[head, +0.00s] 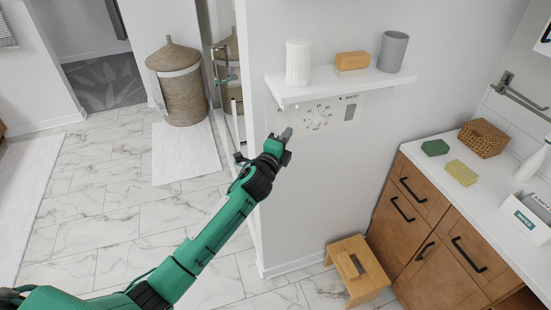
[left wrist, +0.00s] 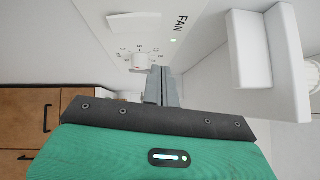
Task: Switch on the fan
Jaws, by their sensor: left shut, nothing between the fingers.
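A white control panel (head: 343,121) is on the wall below the shelf. It carries a round dial (head: 318,118) with marks around it, a grey rectangular part (head: 350,112) and the word BOOST. My right gripper is out of view.
A white shelf (head: 340,84) juts out above the panel, holding a white ribbed container (head: 298,62), a wooden block (head: 352,61) and a grey cup (head: 392,51). A wooden stool (head: 357,270) stands below. A wooden vanity (head: 430,226) is on the right.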

